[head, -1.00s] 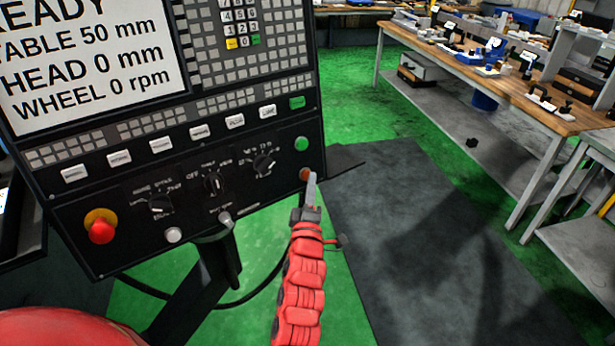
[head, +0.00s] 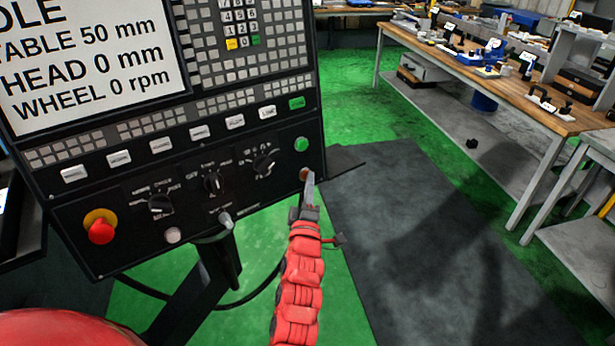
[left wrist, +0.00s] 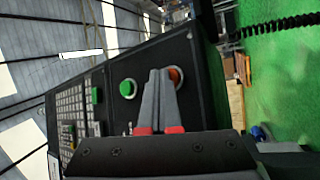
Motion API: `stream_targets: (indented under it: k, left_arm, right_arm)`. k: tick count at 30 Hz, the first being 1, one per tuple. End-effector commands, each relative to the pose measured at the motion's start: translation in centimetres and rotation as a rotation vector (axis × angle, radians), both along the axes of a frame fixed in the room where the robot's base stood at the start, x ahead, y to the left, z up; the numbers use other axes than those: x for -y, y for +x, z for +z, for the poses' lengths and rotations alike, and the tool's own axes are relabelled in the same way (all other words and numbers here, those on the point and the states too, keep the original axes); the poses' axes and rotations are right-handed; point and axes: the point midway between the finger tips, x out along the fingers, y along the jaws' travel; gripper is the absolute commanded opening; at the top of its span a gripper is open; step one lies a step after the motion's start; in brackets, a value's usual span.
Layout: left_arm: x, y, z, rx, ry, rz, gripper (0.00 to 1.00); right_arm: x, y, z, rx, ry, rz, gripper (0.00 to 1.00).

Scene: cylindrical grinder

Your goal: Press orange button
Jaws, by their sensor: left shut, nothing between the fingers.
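The orange button (head: 304,174) sits at the lower right corner of the black control panel (head: 270,200), below a green button (head: 301,144). My left gripper (head: 309,178) is shut and empty, its fingertips at the orange button and partly covering it in the head view. The left wrist view shows the closed fingers (left wrist: 160,75) pointing at the panel, with the orange button (left wrist: 175,76) just behind their tips on the right and the green button (left wrist: 127,88) to their left. I cannot tell whether the tips touch the button. My right gripper is not in view.
The panel also carries a red emergency knob (head: 101,230), rotary switches (head: 212,184) and a screen (head: 85,60) with table, head and wheel values. A wooden workbench (head: 510,85) stands at the right. A dark mat (head: 420,230) lies on the open green floor.

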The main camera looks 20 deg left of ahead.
Motion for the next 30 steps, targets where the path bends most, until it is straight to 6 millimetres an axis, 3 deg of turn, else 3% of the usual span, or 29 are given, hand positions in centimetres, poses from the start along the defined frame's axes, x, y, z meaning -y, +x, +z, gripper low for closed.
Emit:
stream_targets:
  k: [30]
  left_arm:
    - [1.3, -0.9, 0.3, 0.0, 0.0, 0.0, 0.0]
  right_arm:
    - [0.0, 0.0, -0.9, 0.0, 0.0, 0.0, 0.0]
